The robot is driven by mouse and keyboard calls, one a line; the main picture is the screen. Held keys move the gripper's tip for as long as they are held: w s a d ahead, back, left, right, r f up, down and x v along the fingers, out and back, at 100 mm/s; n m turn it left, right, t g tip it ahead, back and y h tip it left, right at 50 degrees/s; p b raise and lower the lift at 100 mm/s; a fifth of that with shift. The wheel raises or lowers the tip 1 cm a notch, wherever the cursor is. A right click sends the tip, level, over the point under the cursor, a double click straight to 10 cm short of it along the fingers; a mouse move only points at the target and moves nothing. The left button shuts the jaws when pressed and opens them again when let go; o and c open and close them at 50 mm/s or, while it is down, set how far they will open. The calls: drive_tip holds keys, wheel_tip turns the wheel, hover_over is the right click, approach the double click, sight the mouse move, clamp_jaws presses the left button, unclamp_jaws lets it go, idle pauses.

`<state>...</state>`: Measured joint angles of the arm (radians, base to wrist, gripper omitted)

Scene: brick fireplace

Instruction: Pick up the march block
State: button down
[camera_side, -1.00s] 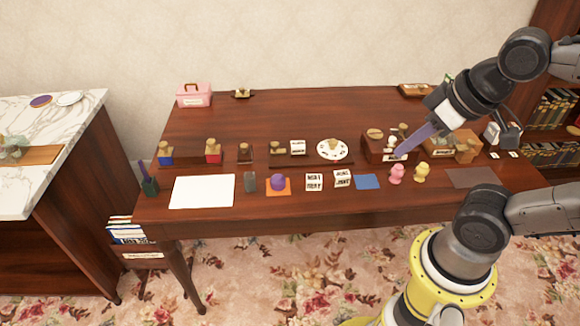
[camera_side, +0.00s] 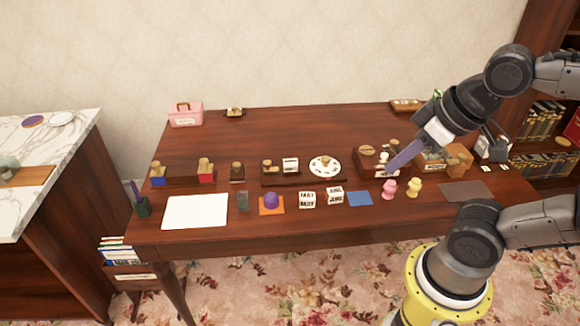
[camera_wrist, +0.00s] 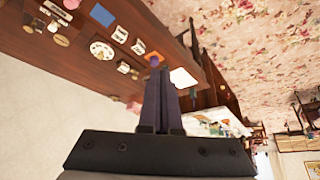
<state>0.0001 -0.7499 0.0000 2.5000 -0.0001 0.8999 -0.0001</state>
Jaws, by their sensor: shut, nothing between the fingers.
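Two white blocks with dark lettering, the left one (camera_side: 307,200) and the right one (camera_side: 335,195), stand near the table's front edge. A third white block (camera_side: 290,164) stands farther back on a dark strip. The lettering is too small to tell which is the march block. The wrist view also shows small white blocks (camera_wrist: 120,34) at upper left. My gripper (camera_side: 391,169) has long purple fingers, shut and empty. They point down and left near the wooden box, apart from the white blocks. The fingers (camera_wrist: 156,70) also show together in the wrist view.
Beside the white blocks are a blue square (camera_side: 360,198) and a purple dome on an orange square (camera_side: 271,203). Pink (camera_side: 389,188) and yellow (camera_side: 413,187) figures stand below my fingers. A white plate (camera_side: 325,167) and wooden box (camera_side: 366,165) lie behind. White paper (camera_side: 195,211) lies left.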

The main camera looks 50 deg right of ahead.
drive_tip(key=shift+c, duration=2.2)
unclamp_jaws()
